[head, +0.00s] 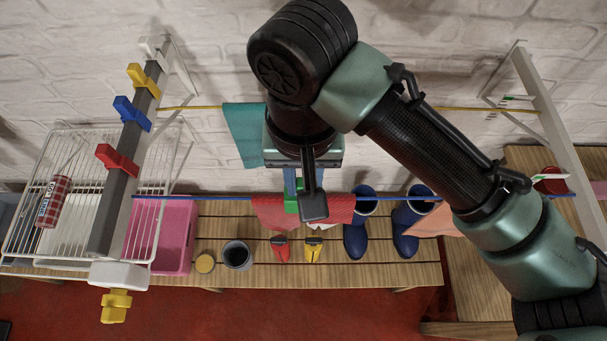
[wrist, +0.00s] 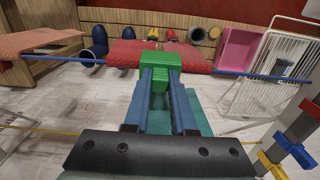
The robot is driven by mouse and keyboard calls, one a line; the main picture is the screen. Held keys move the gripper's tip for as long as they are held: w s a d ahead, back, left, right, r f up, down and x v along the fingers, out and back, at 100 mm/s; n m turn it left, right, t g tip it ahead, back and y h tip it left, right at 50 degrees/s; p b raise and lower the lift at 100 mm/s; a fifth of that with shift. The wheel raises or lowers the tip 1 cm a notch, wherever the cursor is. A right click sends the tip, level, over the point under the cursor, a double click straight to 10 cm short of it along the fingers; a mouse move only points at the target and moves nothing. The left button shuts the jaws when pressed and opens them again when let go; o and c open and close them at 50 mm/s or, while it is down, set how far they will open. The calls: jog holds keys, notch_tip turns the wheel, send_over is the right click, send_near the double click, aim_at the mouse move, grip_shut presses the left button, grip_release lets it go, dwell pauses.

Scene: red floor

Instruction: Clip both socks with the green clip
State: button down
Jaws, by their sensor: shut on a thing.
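My gripper (wrist: 160,75) is shut on the green clip (wrist: 160,61), which sits between the tips of its blue fingers. The clip also shows in the head view (head: 291,198), partly hidden by my wrist. Red cloth, apparently the socks, hangs over the blue line: one part left of the clip (wrist: 127,52) and one part right of it (wrist: 193,60) in the wrist view. In the head view the red parts (head: 268,212) (head: 340,209) show either side of my gripper. The clip overlaps the cloth at the line; whether its jaws pinch both socks is hidden.
A teal cloth (head: 240,135) hangs on the rear yellow line. Yellow, blue (head: 131,113) and red clips sit on the left rail. A wire rack (head: 90,150), pink bin (head: 178,235), cup (head: 237,256) and blue boots (head: 356,235) are nearby. An orange cloth (head: 430,224) hangs right.

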jog(key=shift+f, duration=0.25)
jog(key=c, duration=0.7)
grip_release()
jog(key=shift+o, duration=0.2)
notch_tip(320, 180, up, 13)
jog(key=b, duration=0.1)
